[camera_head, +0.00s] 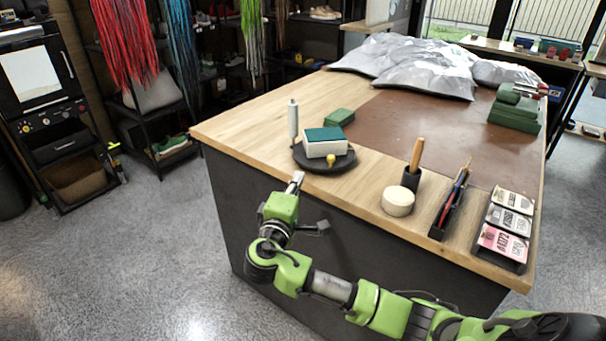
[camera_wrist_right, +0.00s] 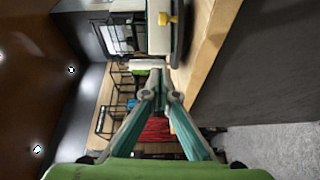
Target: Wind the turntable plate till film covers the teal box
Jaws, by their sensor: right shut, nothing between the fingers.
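The teal box (camera_head: 325,134) has a teal top and whitish sides. It sits on the dark round turntable plate (camera_head: 345,163) near the table's front left edge. A yellow knob (camera_head: 331,161) stands at the plate's front rim; it also shows in the right wrist view (camera_wrist_right: 170,20). A white film roll (camera_head: 293,118) stands upright at the plate's left. The teal top looks bare of film. My right gripper (camera_head: 297,179) is shut and empty, just off the table edge, below and left of the plate. Its fingertips (camera_wrist_right: 157,78) meet apart from the knob. My left gripper is out of view.
A green block (camera_head: 340,117) lies behind the plate. To the right stand a round cream pad (camera_head: 397,201), a wooden-handled tool (camera_head: 417,155) in a dark cup, a tool holder and a card tray (camera_head: 508,262).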

